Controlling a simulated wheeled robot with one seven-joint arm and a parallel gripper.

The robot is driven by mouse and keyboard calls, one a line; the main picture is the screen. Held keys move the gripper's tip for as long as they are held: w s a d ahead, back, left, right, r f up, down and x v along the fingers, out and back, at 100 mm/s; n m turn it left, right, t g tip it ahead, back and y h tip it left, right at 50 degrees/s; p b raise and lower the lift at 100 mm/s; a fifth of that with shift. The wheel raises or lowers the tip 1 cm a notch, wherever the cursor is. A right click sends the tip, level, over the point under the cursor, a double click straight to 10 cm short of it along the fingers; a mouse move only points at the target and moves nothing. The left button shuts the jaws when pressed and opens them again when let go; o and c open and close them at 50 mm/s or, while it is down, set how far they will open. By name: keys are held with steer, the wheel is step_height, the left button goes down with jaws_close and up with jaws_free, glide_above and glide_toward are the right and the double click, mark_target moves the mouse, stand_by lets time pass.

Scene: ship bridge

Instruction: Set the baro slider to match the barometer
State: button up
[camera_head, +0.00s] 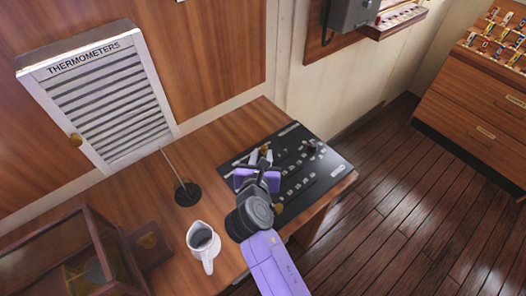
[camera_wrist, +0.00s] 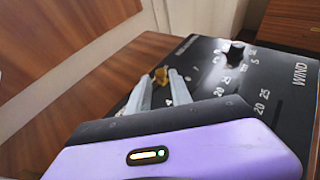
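The black control panel (camera_head: 325,171) lies at the right end of the wooden desk, with pale markings and small controls. It fills the right of the wrist view (camera_wrist: 225,85), where "WIND" and numbers are readable. My gripper (camera_head: 265,156) is over its left part. In the wrist view, the two grey fingers (camera_wrist: 161,74) stand a little apart, with a small brass knob (camera_wrist: 161,76) at their tips. I cannot tell whether they touch it. The baro label and scale are not readable. I cannot identify a barometer in either view.
A louvred "THERMOMETERS" cabinet (camera_head: 105,100) is on the wall at left. A thin rod on a round black base (camera_head: 187,194), a white jug (camera_head: 203,244) and a glass-sided wooden case (camera_head: 60,262) stand on the desk. A drawer cabinet (camera_head: 475,110) is at far right, beyond open floor.

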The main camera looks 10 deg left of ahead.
steer(key=shift+v, duration=2.55)
steer(key=shift+a+r+m+y, duration=0.3)
steer(key=shift+a+m, duration=0.1)
steer(key=shift+m, duration=0.4)
step_height(320, 180, up, 4)
steer(key=a+m+y, duration=0.2)
steer(key=a+m, duration=0.1)
steer(key=m, duration=0.1)
steer(key=s+d+m+t+h+b, duration=0.1)
steer(key=s+d+m+h, duration=0.3)
steer(key=s+d+m, duration=2.7)
steer(key=s+d+b, duration=0.1)
steer(key=s+d, duration=0.2)
steer(key=s, duration=0.3)
steer(key=shift+s+d+r+m+b, duration=0.25)
steer(key=shift+s+d+m+b, duration=0.05)
steer(key=shift+d+m+b, duration=0.1)
